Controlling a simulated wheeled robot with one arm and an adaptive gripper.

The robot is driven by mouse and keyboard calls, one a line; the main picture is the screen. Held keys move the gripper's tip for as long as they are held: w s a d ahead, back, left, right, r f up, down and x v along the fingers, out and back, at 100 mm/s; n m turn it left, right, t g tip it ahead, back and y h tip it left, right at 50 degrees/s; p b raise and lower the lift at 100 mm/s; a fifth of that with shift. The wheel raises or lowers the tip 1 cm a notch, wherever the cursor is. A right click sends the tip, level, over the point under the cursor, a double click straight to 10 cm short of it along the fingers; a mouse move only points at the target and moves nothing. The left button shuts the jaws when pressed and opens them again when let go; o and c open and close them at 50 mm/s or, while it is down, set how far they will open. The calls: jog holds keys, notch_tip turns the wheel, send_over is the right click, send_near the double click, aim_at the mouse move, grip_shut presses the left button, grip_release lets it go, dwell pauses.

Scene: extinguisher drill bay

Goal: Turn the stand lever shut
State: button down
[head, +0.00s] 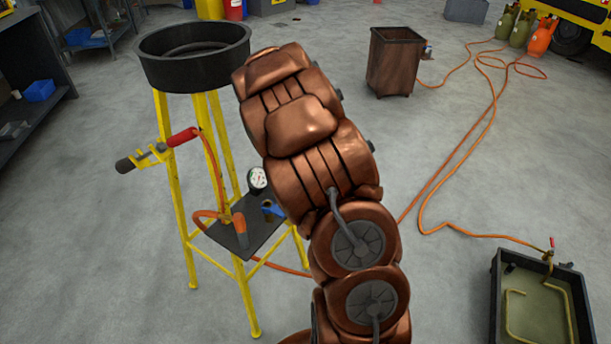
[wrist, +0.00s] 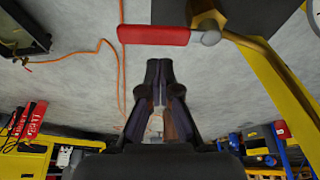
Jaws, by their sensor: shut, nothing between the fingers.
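The yellow stand (head: 172,190) carries a round black pan (head: 195,55) on top and a dark lower shelf (head: 240,242). In the wrist view, a red lever (wrist: 154,34) with a rounded grey end lies across the upper middle beside a brass part (wrist: 245,42). A yellow stand leg (wrist: 285,80) shows on the right. My gripper (wrist: 158,64) is shut and empty, its tips pointing toward the red lever with a visible gap in the picture. My arm hides my gripper in the head view, and I cannot make out this lever there.
A lance with a red grip (head: 183,137) hangs at the stand's left. A gauge (head: 257,178) and a blue handle (head: 272,210) are near the shelf. A brown bin (head: 394,65), an orange hose (head: 455,160) and a dark basin (head: 500,300) stand right of my arm.

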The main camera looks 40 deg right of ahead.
notch_tip(320, 180, up, 10)
jog(key=shift+a+f+b, duration=0.25)
jog(key=shift+a+b, duration=0.05)
dwell(0.4)
jog(key=shift+s, duration=0.1)
jog(key=s+a+r+n+g+y, duration=0.1)
jog(key=s+a+r+n, duration=0.15)
jog(key=s+a, duration=0.6)
jog(key=s+a+r+n+g+y, duration=0.15)
jog(key=s+a+n, duration=0.35)
jog(key=a, duration=0.6)
jog(key=s+a+n+g+y, duration=0.1)
jog(key=s+a+n, duration=0.3)
jog(key=s, duration=0.5)
jog(key=s+a+n+g, duration=0.1)
jog(key=s+a+n, duration=0.1)
jog(key=s+a, duration=0.6)
notch_tip(320, 180, up, 14)
jog(key=d+t+p, duration=0.1)
jog(key=p, duration=1.2)
jog(key=shift+s+d, duration=0.2)
